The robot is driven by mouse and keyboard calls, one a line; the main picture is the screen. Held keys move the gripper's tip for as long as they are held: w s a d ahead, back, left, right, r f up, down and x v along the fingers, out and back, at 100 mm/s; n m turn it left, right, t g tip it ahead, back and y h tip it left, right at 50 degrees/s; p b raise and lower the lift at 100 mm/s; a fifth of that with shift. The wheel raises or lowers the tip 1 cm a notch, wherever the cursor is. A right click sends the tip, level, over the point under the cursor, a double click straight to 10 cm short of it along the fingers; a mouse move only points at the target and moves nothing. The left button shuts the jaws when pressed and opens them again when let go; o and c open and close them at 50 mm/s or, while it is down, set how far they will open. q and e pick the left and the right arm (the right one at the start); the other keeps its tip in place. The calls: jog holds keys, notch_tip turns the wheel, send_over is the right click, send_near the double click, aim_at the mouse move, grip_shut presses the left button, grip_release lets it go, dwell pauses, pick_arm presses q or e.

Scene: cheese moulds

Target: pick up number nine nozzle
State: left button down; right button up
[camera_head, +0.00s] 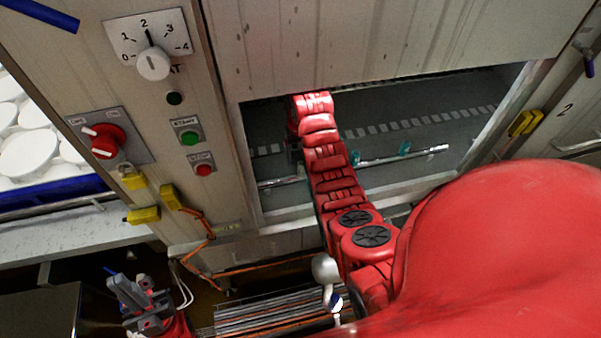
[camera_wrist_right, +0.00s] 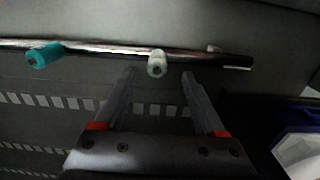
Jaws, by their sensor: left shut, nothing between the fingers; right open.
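In the right wrist view a pale, whitish nozzle (camera_wrist_right: 157,63) hangs on a shiny metal bar (camera_wrist_right: 105,47). A teal nozzle (camera_wrist_right: 45,54) is on the same bar further left. I can read no number on either, so I cannot tell which is number nine. My right gripper (camera_wrist_right: 158,78) is open and empty, its fingertips to either side of the pale nozzle and just short of it. My left gripper (camera_head: 138,296) is shut and empty at the lower left, away from the nozzles.
My right arm reaches through the machine opening, between its side frame (camera_head: 245,165) and below the upper panel (camera_head: 380,45). More teal nozzles (camera_head: 404,148) show on a bar inside. A control panel with a red switch (camera_head: 105,140) and a blue-edged tray (camera_head: 50,190) are left.

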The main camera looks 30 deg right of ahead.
aim_at(301, 163)
jog(key=shift+f+p, duration=0.5)
jog(key=shift+f, duration=0.35)
jog(key=shift+f+p, duration=0.35)
jog(key=shift+p, duration=0.25)
jog(key=f, duration=0.1)
jog(key=p, duration=0.1)
jog(key=f, duration=0.1)
jog(key=shift+w+d+f, duration=0.15)
jog(key=shift+d+f, duration=0.1)
jog(key=shift+f, duration=0.05)
jog(key=shift+f+p, duration=0.4)
jog(key=shift+f, duration=0.6)
grip_shut()
